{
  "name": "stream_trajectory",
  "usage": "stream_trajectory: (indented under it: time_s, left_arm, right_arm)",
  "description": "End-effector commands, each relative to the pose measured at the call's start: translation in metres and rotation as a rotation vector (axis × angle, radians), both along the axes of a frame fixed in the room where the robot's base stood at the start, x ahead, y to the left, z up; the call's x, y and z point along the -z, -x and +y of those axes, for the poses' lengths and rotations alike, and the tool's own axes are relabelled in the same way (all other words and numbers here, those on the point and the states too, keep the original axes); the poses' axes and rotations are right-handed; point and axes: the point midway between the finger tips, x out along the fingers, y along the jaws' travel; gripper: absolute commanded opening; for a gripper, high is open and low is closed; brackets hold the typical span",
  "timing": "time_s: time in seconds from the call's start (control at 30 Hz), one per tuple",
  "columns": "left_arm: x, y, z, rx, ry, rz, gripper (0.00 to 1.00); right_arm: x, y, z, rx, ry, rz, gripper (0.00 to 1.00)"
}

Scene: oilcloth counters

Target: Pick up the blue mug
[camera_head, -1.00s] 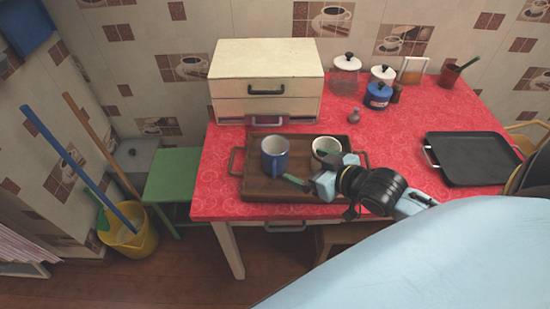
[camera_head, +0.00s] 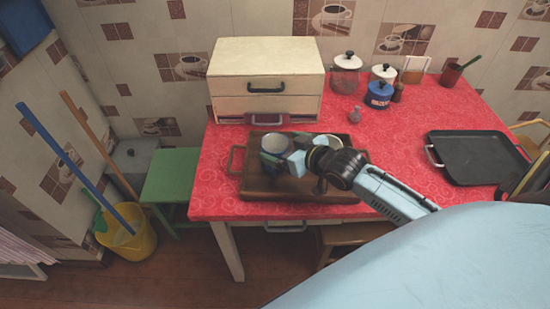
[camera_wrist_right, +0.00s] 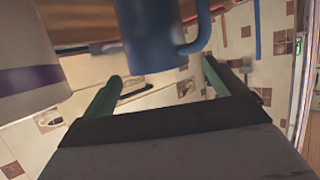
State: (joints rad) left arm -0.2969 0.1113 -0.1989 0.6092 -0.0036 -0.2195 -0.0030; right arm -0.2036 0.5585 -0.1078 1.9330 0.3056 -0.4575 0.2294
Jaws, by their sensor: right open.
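The blue mug (camera_head: 271,141), with a pale inside, stands in the brown tray (camera_head: 256,187); my gripper hides part of its front. In the right wrist view the mug (camera_wrist_right: 152,38) shows between my two green fingers, its handle to the right. My right gripper (camera_head: 283,160) is open at the mug, one finger to each side of it. The wrist view also shows its fingers (camera_wrist_right: 163,72); I cannot tell whether either touches the mug. My left gripper is in neither view.
A white mug (camera_head: 329,141) stands close on the right in the tray, partly behind my gripper; its purple stripe shows in the wrist view (camera_wrist_right: 30,78). A cream drawer box (camera_head: 262,62) stands behind. A black pan (camera_head: 475,157) lies to the right, with red counter between.

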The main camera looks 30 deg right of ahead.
Motion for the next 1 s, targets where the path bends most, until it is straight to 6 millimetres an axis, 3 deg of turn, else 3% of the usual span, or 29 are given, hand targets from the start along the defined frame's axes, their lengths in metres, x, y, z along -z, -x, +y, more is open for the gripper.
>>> stream_trajectory:
  time_s: [0.2,0.53,0.9,1.0]
  left_arm:
    - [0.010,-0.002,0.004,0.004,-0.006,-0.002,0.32]
    - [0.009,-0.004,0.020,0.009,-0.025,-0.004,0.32]
    - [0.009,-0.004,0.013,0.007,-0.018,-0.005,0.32]
    - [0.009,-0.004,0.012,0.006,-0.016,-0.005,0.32]
  right_arm:
    - [0.014,-0.027,0.004,0.000,0.000,-0.001,0.95]
    - [0.016,-0.032,0.005,-0.001,0.001,0.000,0.95]
    - [0.016,-0.031,0.005,-0.001,0.001,0.000,0.47]
    - [0.015,-0.032,0.005,-0.001,0.000,-0.003,0.38]
